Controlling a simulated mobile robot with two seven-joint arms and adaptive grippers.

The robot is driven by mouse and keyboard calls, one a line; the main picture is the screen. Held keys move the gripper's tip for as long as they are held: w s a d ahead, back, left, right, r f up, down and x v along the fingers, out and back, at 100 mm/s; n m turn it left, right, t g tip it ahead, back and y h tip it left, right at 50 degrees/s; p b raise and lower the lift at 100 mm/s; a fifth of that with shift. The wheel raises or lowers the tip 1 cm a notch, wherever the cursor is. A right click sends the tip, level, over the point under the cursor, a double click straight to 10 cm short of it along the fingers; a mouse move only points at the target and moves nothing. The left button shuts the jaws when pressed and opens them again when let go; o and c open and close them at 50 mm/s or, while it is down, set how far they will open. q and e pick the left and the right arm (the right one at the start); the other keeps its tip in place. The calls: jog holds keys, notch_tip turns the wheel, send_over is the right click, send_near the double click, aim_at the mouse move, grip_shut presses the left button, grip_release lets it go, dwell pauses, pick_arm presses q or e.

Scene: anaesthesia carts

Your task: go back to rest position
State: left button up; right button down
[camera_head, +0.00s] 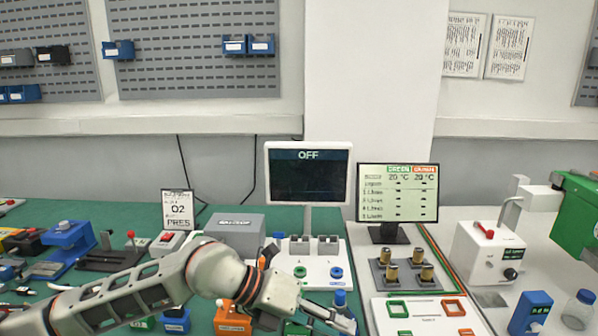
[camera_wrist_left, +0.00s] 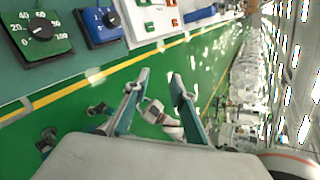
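My left arm reaches in from the lower left of the head view, over the workbench. My left gripper (camera_head: 338,318) is low in the middle, in front of the white panel with coloured buttons (camera_head: 312,262). In the left wrist view the two fingers of the left gripper (camera_wrist_left: 159,76) stand apart with nothing between them. Green floor, a yellow line and small blurred objects show beyond the fingers. My right gripper is in neither view.
Tools and a blue vise (camera_head: 70,236) crowd the left. A white box with a red lever (camera_head: 488,250) stands at right. A dial (camera_wrist_left: 40,32) shows in the wrist view.

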pick_arm(q)
jog(key=s+d+r+n+h, duration=0.1)
jog(key=s+d+r+h, duration=0.25)
jog(key=r, duration=0.25)
jog(key=s+d+r+n+h, duration=0.1)
jog(key=s+d+r+h, duration=0.1)
jog(key=r+h, duration=0.3)
jog(key=w+a+r+n+t+h, duration=0.2)
jog(key=w+a+r+n+t, duration=0.3)
jog(key=a+r+n+t, duration=0.45)
jog(key=w+a+f+n+t+y, duration=0.4)
jog(key=w+a+n+t+y, duration=0.15)
jog(key=n+t+y, duration=0.35)
jog(key=s+a+f+n+g+y, duration=0.25)
jog(key=a+f+n+y, duration=1.05)
jog(key=a+f, duration=0.7)
jog(key=s+a+f+g+y, duration=0.4)
jog(key=s+a+f+g, duration=0.75)
jog(key=s+f, duration=0.65)
jog(key=w+d+f+n+t+h, duration=0.1)
jog(key=d+f+n+t+h, duration=0.2)
jog(key=d+f, duration=0.9)
jog(key=d+t+h, duration=0.2)
jog(key=h, duration=0.2)
jog(key=shift+w+d+f, duration=0.25)
jog(key=shift+w+d, duration=0.05)
jog(key=shift+w, duration=0.1)
